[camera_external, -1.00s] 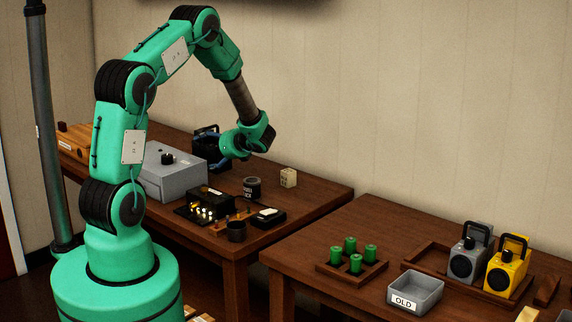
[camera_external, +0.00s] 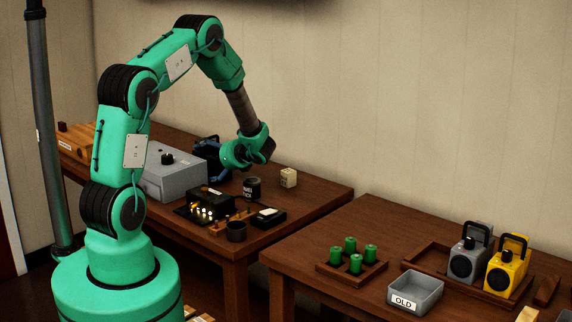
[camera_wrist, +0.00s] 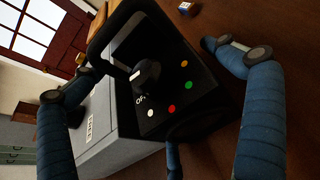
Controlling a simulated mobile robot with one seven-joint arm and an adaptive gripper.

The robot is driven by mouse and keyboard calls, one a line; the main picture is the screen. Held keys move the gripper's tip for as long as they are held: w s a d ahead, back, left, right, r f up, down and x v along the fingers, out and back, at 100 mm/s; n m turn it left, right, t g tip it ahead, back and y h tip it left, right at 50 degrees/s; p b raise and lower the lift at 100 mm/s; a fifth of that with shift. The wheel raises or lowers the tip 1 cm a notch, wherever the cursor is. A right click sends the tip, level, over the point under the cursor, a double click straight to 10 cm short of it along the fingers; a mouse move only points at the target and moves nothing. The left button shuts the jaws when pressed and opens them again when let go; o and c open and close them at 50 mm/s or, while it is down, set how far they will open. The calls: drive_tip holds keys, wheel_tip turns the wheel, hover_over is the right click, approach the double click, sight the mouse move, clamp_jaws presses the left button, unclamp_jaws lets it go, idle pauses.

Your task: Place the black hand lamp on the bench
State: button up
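The black hand lamp (camera_wrist: 150,80) fills the middle of the wrist view, its face with a dark knob, an OFF mark and coloured dots towards the camera. Blue fingers of my gripper (camera_wrist: 160,90) lie on both sides of it, and another shows at the bottom edge. In the external view my gripper (camera_external: 230,151) is over the rear bench (camera_external: 322,196), with the lamp (camera_external: 212,143) between its fingers, partly hidden. The gripper appears shut on the lamp. I cannot tell whether the lamp's base touches the bench.
A grey box (camera_external: 170,182) stands close beside the lamp. The front table holds green cylinders (camera_external: 355,263), a grey OLD bin (camera_external: 415,291), and grey (camera_external: 466,262) and yellow (camera_external: 505,270) lamps.

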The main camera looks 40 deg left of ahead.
drive_tip(key=shift+r, duration=0.15)
drive_tip(key=shift+d+r, duration=0.25)
drive_tip(key=shift+d, duration=0.25)
drive_tip(key=p+v, duration=0.2)
drive_tip(key=v, duration=0.9)
drive_tip(key=shift+p, duration=0.35)
